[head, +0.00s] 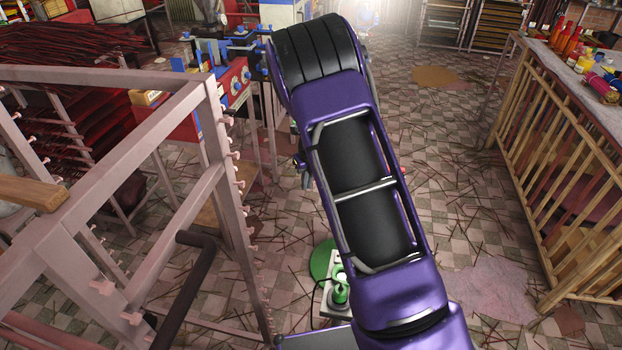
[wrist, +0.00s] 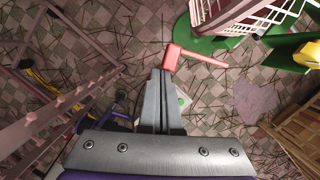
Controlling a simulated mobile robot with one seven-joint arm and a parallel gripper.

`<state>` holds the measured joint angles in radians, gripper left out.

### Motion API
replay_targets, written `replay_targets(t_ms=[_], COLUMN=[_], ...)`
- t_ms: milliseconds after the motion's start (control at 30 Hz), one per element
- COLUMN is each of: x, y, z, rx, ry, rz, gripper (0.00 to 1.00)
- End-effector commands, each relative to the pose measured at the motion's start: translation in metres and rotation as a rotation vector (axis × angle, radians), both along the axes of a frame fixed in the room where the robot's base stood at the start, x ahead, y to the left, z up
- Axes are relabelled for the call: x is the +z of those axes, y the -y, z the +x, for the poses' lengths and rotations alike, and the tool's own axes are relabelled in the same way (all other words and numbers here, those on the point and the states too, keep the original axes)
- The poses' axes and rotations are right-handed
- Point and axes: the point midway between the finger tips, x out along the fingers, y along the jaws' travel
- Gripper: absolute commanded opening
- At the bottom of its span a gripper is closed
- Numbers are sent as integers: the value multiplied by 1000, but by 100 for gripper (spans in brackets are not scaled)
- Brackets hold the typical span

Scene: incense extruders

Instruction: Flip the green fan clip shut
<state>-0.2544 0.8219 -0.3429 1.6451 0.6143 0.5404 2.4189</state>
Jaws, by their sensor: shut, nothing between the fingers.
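My gripper (wrist: 161,74) is shut and empty, its dark grey fingers pointing up the wrist view. A red L-shaped lever (wrist: 177,54) lies just beyond the fingertips; I cannot tell whether they touch. Green parts (wrist: 285,53) show at the upper right, beside a fan-like white cage (wrist: 250,15) with red inside. These look like the fan and its green clip, but the picture is too cropped to tell which part is the clip or how far it stands open. In the head view my purple arm hides the gripper and most of the fan area.
A pinkish metal rack (head: 215,150) stands close on the left. A slatted wooden counter (head: 570,180) with bottles stands on the right. A yellow part (wrist: 308,53) juts in at the wrist view's right edge. The tiled floor between is strewn with thin sticks.

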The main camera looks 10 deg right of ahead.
Motion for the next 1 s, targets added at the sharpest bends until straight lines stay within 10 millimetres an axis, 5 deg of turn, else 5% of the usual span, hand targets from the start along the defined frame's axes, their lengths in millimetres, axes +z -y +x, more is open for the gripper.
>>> replay_targets(t_ms=[333,1000], x=[2,0], y=[-8,5], z=[16,6], rx=[4,2], ry=[1,0], rz=[-2,0], gripper=[0,0])
